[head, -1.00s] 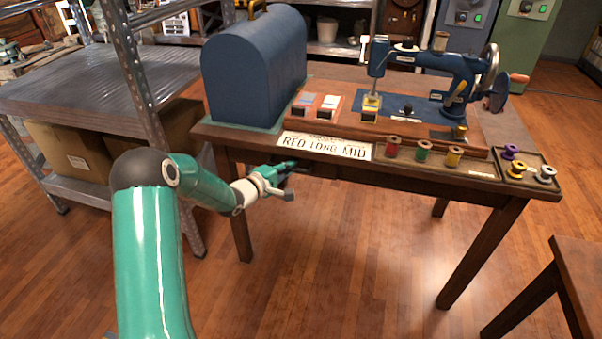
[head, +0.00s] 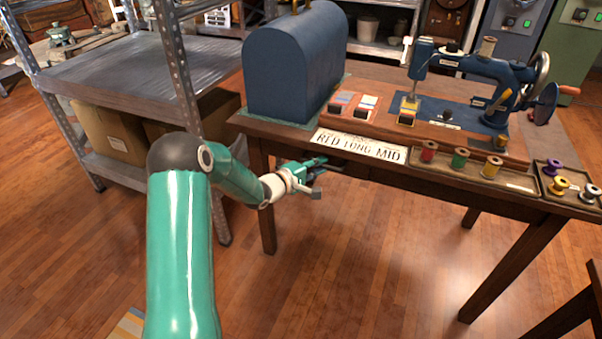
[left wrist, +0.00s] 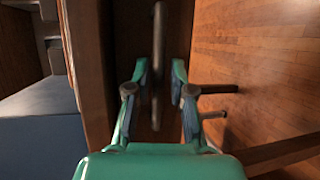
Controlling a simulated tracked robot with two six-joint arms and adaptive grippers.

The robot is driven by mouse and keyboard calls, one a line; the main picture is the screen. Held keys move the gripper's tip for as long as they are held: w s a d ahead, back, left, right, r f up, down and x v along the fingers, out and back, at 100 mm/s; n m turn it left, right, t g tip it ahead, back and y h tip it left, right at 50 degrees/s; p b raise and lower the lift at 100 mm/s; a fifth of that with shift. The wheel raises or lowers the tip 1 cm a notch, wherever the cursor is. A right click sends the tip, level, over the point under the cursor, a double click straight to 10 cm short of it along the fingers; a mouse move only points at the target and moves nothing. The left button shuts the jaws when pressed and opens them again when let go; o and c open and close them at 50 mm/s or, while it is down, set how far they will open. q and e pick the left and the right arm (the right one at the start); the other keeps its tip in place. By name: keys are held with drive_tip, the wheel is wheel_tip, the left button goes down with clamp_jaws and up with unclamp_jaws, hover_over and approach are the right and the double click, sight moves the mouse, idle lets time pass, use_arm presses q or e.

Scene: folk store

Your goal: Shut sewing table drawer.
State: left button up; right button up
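The dark wooden sewing table (head: 420,184) stands in front of me, with a sewing machine (head: 490,83) on top. My left gripper (head: 320,166) is at the table's front, below the white sign. In the left wrist view the open gripper (left wrist: 159,72) has one finger on each side of a thin bar (left wrist: 157,45), which looks like the drawer's handle. Behind it is a dark wooden front (left wrist: 178,25), seemingly the drawer. I cannot tell whether the fingers touch the bar or how far the drawer stands out. My right gripper is out of view.
A blue domed case (head: 290,70), the lettered sign (head: 358,147) and a spool tray (head: 515,181) are on the tabletop. A metal shelf (head: 120,75) with cardboard boxes (head: 112,135) stands at left. Open wooden floor (head: 350,270) lies under the table.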

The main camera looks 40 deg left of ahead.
use_arm(q)
drive_tip(key=s+r, duration=0.2)
drive_tip(key=s, duration=0.8)
drive_tip(key=shift+s, duration=0.3)
